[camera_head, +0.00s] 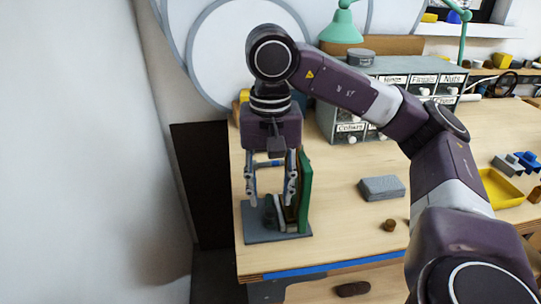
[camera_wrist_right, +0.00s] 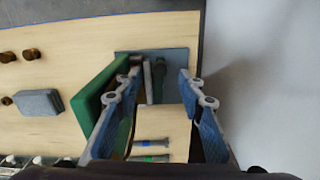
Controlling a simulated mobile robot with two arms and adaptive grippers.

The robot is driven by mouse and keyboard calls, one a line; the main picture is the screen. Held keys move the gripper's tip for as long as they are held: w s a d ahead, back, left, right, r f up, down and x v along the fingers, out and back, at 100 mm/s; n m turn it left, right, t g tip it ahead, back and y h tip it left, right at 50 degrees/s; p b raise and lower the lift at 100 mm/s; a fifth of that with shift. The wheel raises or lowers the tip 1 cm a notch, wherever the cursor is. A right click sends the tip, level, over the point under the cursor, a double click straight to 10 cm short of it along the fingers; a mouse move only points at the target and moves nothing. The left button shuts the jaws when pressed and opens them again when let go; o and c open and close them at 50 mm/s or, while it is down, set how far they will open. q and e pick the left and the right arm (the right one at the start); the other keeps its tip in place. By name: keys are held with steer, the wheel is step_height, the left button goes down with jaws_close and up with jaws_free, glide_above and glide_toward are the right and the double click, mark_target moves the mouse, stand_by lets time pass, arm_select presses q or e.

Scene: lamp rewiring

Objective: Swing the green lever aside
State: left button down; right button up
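The green lever (camera_head: 305,190) stands upright like a tall panel on a grey-blue base plate (camera_head: 258,236) near the left end of the table. It also shows in the right wrist view (camera_wrist_right: 95,92). My right gripper (camera_head: 271,200) points down above the base plate, with its two fingers apart and nothing held between them. In the right wrist view (camera_wrist_right: 160,76) the green lever is outside the fingers, close beside the left one; I cannot tell whether they touch. Small grey upright parts (camera_head: 275,214) rise from the plate below the fingers. My left gripper is not in view.
A grey block (camera_head: 382,188) and a small brown knob (camera_head: 389,225) lie to the right on the table. A drawer cabinet (camera_head: 345,118) with labels stands behind, and a yellow tray (camera_head: 500,188) at the right. A white wall (camera_head: 90,150) is at the left.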

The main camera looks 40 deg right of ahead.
step_height(320, 180, up, 9)
stand_by(0.7)
stand_by(0.6)
